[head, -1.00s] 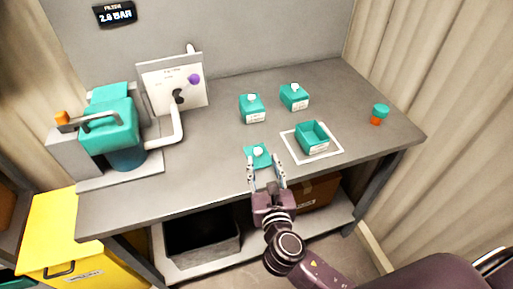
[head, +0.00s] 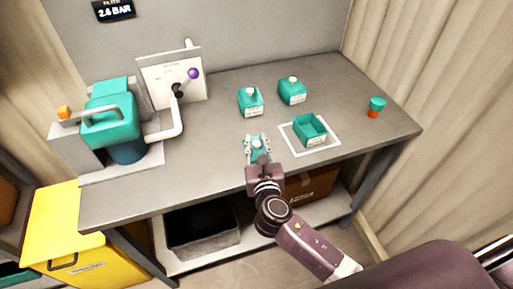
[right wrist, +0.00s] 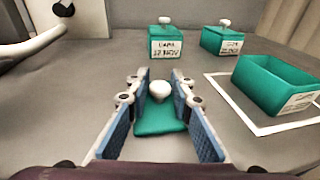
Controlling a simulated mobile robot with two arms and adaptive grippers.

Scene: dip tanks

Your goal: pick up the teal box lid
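The teal box lid (right wrist: 160,119) lies flat near the table's front edge, with a white round knob (right wrist: 160,90) on top. In the head view the lid (head: 256,154) is partly covered by my right gripper. My right gripper (right wrist: 160,88) is open, with its blue-padded fingers on either side of the knob and a gap on both sides. An open teal box (head: 310,131) without a lid stands on a white-outlined square; it also shows in the right wrist view (right wrist: 274,85). My left gripper is not in view.
Two lidded teal boxes with labels (head: 250,102) (head: 292,91) stand behind the lid. A teal and orange cup (head: 376,107) stands at the right. A teal machine (head: 112,118) with a pipe (head: 165,133) fills the left. The table (head: 215,165) around the lid is clear.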

